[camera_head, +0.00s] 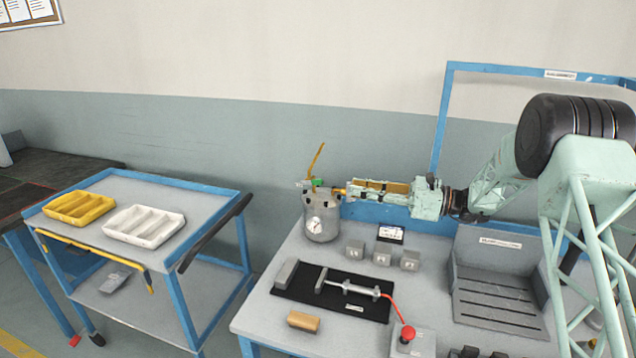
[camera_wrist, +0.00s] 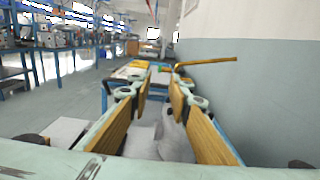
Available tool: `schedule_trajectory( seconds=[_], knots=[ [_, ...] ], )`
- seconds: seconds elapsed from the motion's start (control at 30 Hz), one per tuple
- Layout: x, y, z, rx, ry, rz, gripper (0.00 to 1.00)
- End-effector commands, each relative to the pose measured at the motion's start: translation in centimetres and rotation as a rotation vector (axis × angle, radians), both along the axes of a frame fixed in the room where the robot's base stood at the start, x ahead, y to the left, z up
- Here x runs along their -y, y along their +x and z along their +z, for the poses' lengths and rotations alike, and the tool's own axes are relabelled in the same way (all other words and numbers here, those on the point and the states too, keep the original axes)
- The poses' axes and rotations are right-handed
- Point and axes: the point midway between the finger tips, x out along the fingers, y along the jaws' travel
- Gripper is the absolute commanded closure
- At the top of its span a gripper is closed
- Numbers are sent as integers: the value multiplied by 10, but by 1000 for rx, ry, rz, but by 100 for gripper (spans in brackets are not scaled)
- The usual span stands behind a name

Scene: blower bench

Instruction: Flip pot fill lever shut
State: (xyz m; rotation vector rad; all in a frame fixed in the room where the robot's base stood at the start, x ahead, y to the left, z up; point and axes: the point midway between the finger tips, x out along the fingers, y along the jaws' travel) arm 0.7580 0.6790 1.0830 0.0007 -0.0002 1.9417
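The grey metal pot (camera_head: 321,222) with a round gauge stands at the back left corner of the bench. Its yellow lever (camera_head: 317,158) rises steeply from the fittings on the lid, beside a green part. My gripper (camera_head: 347,190) is level, points left, and is just right of the pot's top. In the wrist view its wood-coloured fingers (camera_wrist: 159,86) are apart with nothing held between them. The lever (camera_wrist: 207,63) shows there beyond the fingertips, running right toward the wall. I cannot tell whether a fingertip touches the pot's fittings.
Grey blocks (camera_head: 382,254) and a small labelled box (camera_head: 391,234) stand right of the pot. A black mat (camera_head: 300,296) with a clamped tool lies in front. A slotted grey holder (camera_head: 497,290) is at right. A cart (camera_head: 205,205) with yellow and white trays stands left.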

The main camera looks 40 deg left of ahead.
Motion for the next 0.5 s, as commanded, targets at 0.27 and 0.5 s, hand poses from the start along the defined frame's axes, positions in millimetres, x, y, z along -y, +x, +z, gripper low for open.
schedule_trajectory(
  seconds=[0.27, 0.5],
  knots=[
    [-3, -1, 0, 0, -1, 0, 82],
    [-17, -7, 0, 1, 0, 0, 82]
  ],
)
